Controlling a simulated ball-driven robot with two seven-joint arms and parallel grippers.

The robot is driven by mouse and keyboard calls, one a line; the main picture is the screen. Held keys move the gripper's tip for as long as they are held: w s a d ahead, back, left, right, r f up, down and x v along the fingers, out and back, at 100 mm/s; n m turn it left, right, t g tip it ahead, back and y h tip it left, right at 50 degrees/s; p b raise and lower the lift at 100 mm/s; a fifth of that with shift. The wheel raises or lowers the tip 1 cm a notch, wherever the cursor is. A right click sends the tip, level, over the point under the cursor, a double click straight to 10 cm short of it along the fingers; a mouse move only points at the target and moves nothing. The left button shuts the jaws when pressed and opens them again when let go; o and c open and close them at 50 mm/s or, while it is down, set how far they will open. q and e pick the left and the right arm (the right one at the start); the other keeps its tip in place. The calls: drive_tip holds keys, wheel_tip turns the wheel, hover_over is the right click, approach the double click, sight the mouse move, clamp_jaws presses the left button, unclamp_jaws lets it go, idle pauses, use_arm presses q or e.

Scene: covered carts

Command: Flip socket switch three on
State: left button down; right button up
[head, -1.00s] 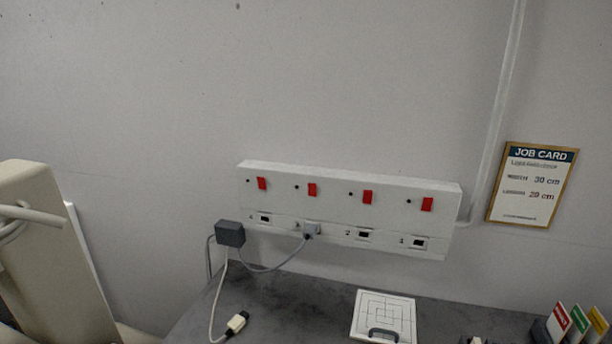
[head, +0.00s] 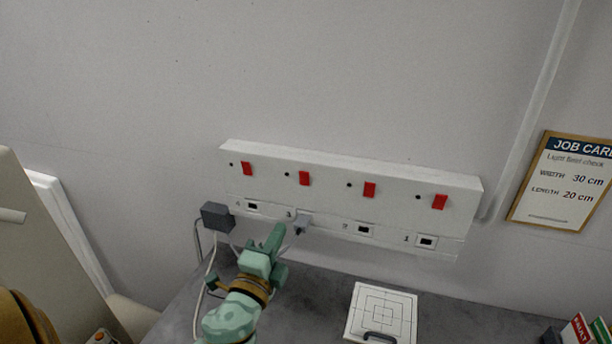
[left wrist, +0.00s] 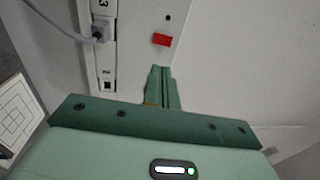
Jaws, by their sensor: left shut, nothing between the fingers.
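The white socket panel (head: 330,203) is on the wall with a row of red rocker switches above sockets numbered 4 to 1, left to right. Switch three (head: 305,178) is above the grey plug (head: 302,223) in socket three. I cannot tell which way the rocker is tipped. My left gripper (head: 277,234) is shut and empty, in front of the panel, lower left of switch three in the head view. In the left wrist view its fingertips (left wrist: 161,70) point just below a red switch (left wrist: 162,40), beside the plug (left wrist: 100,32), with a visible gap. My right gripper is out of view.
A dark adapter (head: 217,216) with hanging cables is at the panel's lower left. The grey bench top (head: 320,280) carries a white square plate (head: 382,312) with a handle. A job card (head: 565,183) hangs to the right. Wall above the panel is clear.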

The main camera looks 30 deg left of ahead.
use_arm(q)
drive_tip(key=r, duration=0.1)
drive_tip(key=p, duration=0.3)
approach(303, 177)
drive_tip(key=x, duration=0.5)
drive_tip(key=shift+w+r, duration=0.1)
drive_tip(key=shift+w, duration=0.25)
drive_tip(key=shift+w+a, duration=0.2)
drive_tip(key=shift+w, duration=0.35)
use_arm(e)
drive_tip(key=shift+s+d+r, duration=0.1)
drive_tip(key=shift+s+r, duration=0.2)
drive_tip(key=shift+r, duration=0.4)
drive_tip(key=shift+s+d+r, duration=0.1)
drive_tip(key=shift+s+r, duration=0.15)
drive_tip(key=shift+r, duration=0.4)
